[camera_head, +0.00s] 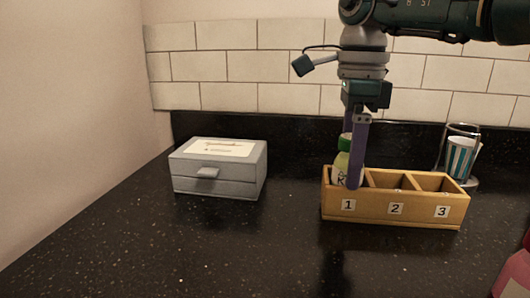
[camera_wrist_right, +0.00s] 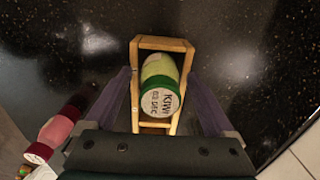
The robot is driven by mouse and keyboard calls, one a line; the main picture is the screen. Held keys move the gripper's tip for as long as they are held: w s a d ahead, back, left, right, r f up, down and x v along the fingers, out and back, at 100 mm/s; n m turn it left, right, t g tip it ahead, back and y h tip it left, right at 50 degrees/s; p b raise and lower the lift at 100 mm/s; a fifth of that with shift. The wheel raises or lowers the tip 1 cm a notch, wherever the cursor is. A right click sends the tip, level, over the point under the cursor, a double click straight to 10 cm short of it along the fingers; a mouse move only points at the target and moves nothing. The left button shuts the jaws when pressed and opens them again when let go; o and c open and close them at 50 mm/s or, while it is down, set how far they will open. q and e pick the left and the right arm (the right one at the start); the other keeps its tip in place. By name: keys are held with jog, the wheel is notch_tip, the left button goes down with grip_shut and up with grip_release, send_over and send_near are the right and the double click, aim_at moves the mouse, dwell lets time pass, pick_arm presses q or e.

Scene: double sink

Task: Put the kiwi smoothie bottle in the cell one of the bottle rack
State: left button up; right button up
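The kiwi smoothie bottle, pale green with a green cap (camera_head: 344,143), stands in cell one of the wooden bottle rack (camera_head: 422,213). Its lower part is hidden by the rack's front wall. In the right wrist view the bottle's lid (camera_wrist_right: 160,104) reads KIWI, 03 DEC, and the rack's rim (camera_wrist_right: 165,43) frames the bottle. My right gripper (camera_head: 354,184) points down over cell one. Its two fingers are spread on either side of the bottle, with gaps showing in the right wrist view (camera_wrist_right: 160,74). My left gripper is not in view.
A grey box with a drawer (camera_head: 219,180) stands to the left. A striped cup in a wire holder (camera_head: 460,158) stands behind the rack's right end. A pink bottle (camera_head: 515,276) is at the lower right. The dark counter in front is clear.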

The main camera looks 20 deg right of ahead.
jog(key=shift+r, duration=0.45)
notch_tip(320, 180, up, 12)
jog(key=shift+f+p, duration=0.25)
jog(key=shift+p, duration=0.4)
